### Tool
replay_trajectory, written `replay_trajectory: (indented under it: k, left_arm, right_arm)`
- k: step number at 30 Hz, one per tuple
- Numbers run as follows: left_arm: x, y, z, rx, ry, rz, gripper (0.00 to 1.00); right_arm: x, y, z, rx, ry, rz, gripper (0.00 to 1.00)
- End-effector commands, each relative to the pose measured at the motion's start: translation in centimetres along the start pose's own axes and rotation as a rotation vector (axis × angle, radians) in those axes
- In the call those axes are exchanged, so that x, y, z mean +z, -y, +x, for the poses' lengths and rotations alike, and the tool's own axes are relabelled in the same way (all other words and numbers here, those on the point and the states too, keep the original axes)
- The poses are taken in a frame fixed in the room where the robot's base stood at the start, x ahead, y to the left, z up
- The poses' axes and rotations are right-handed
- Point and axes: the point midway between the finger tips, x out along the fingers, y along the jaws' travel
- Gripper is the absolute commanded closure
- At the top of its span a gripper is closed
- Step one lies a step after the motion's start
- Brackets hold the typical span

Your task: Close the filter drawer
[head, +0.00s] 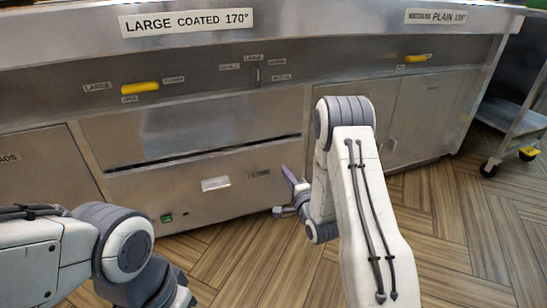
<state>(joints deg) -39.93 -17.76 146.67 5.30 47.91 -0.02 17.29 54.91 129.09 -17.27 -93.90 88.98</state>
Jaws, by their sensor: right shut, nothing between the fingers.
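The filter drawer (240,205) is the low steel front panel in the middle of the fryer bank, with a pale handle (215,184) and a small label to the right of it. A dark gap runs along its top edge, and the panel seems to stand a little out from the cabinet. My right gripper (283,210) is low by the drawer's right end, partly hidden behind my own forearm. It is shut and empty; I cannot tell whether it touches the panel.
Yellow handles (140,88) (417,58) sit on the fryer front above. Closed cabinet doors (425,115) are to the right. A wheeled steel cart (510,115) stands at the far right. The wooden floor (450,225) in front is clear.

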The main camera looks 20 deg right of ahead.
Motion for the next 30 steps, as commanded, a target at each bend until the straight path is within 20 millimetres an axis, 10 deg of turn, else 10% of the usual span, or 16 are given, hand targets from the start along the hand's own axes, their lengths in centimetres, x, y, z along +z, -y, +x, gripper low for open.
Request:
replay_trajectory:
  k: [15,30]
  left_arm:
    - [0.3,0.4,5.5,0.000,0.000,0.000,0.48]
    - [0.3,0.4,6.1,0.000,0.000,0.000,0.48]
  right_arm:
    - [0.1,-0.3,10.2,-0.003,0.001,-0.003,1.00]
    - [0.1,0.0,11.9,0.002,0.001,-0.003,1.00]
